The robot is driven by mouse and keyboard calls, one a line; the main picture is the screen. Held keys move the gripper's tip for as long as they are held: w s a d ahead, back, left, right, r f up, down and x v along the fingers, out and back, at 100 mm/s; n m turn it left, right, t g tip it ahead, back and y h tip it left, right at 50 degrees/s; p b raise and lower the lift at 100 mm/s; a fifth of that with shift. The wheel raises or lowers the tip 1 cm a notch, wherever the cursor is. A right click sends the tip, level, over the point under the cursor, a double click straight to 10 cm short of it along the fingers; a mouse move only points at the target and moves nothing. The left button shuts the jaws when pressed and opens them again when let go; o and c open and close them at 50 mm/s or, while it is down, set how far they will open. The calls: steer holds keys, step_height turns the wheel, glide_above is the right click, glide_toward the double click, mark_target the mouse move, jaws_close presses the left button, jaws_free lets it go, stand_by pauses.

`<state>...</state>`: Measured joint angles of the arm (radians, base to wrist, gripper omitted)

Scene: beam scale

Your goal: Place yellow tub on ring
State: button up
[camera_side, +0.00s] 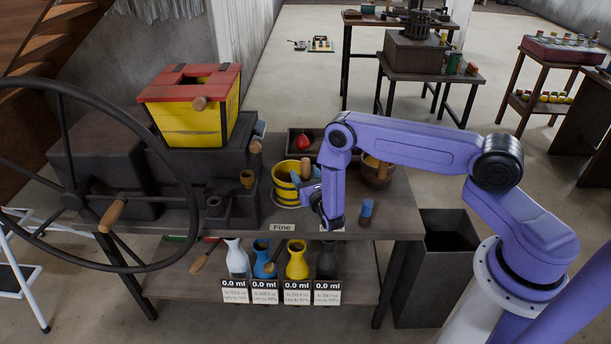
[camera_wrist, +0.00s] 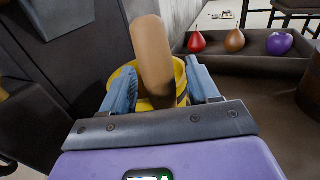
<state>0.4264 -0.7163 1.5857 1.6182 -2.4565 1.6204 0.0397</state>
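The yellow tub (camera_side: 284,188), with dark bands, stands on the bench in the side view. A wooden handle (camera_side: 305,168) rises at its right side. My gripper (camera_side: 311,192) is low, just right of the tub. In the wrist view my gripper (camera_wrist: 162,88) is open, with its blue fingers apart on either side of the wooden handle (camera_wrist: 153,55). Gaps show between the handle and both fingers. The yellow tub (camera_wrist: 118,78) shows behind them, partly hidden. A thin pale curved edge shows at the tub's foot in the side view; I cannot tell whether it is the ring.
A yellow box with a red top (camera_side: 200,122) stands on dark blocks at the left, beside a large handwheel (camera_side: 85,262). A tray (camera_wrist: 262,62) of coloured weights lies behind. A brown pot (camera_side: 375,174) and a blue-topped piece (camera_side: 366,212) stand right of my gripper.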

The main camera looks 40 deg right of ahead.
steer(key=shift+r, duration=0.15)
steer(key=v, duration=1.2)
steer(key=s+d+r+m+g+h, duration=0.1)
steer(key=s+r+m+g+h, duration=0.25)
steer(key=r+m, duration=0.4)
steer(key=s+d+r+m+g+h, duration=0.25)
steer(key=r+m+g+h, duration=0.2)
steer(key=r, duration=0.55)
steer(key=s+a+r+m+g+y, duration=0.2)
steer(key=s+y, duration=0.3)
steer(key=s, duration=0.3)
steer(key=s+a+r+m+g+y, duration=0.2)
steer(key=s+y, duration=0.3)
steer(key=s, duration=0.4)
steer(key=s+a+r+m+g+y, duration=0.2)
steer(key=s+a+r+g+y, duration=0.1)
steer(key=s, duration=0.6)
steer(key=shift+a+r+m+g+y, duration=0.2)
steer(key=shift+a+m+g+y, duration=0.2)
steer(key=shift+a+g+y, duration=0.6)
